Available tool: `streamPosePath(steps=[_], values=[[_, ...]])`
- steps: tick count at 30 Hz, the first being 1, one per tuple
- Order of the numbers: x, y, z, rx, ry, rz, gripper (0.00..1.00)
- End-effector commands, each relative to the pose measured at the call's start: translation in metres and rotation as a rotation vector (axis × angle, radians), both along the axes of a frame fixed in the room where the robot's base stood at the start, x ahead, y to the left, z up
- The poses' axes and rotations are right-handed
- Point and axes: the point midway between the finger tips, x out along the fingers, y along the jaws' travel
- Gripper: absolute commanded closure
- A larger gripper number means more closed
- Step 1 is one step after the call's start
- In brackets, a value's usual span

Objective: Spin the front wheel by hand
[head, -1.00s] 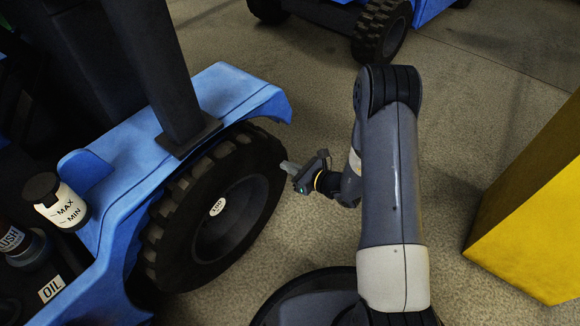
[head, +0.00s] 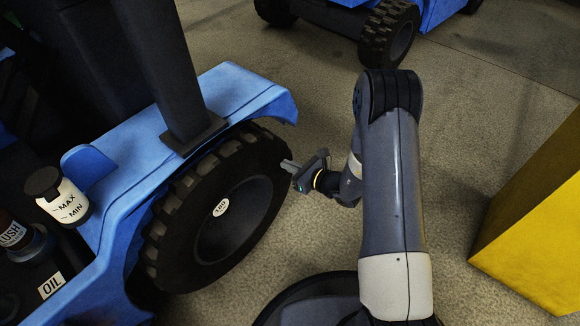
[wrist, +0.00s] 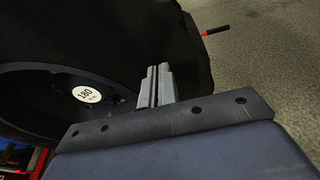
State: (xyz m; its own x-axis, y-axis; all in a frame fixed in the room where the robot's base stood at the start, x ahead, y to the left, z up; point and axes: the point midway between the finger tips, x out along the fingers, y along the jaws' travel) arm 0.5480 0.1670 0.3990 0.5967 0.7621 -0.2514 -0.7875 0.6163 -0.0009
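The front wheel (head: 190,260) is a black, chunky-treaded tyre under the blue fender of a vehicle at the left. Its dark hub carries a round white label (head: 220,207), which reads 180 in the wrist view (wrist: 87,94). My gripper (head: 287,165) is at the tyre's right edge, fingers pointing toward it. In the wrist view, the grey gripper fingers (wrist: 155,85) lie side by side with only a thin line between them, nothing held. They overlap the tyre's dark side; I cannot tell whether they touch it.
The blue fender (head: 235,92) arches over the wheel. A MAX/MIN bottle (head: 68,207) stands on the vehicle at left. A yellow block (head: 535,250) stands at right. Another blue vehicle's wheel (head: 388,35) is at the back. Open floor (head: 470,110) lies between.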

Motion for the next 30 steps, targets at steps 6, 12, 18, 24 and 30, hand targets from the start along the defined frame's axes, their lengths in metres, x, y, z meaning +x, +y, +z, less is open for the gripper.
streamPosePath(steps=[6, 12, 18, 24, 30], values=[[0.002, 0.0, -0.023, -0.007, 0.004, 0.003, 1.0], [0.003, -0.001, -0.036, -0.007, 0.003, 0.006, 1.0], [0.005, -0.002, -0.049, -0.005, 0.001, 0.007, 1.0], [0.008, -0.003, -0.06, -0.005, 0.001, 0.008, 1.0], [0.01, -0.004, -0.073, -0.004, -0.001, 0.008, 1.0]])
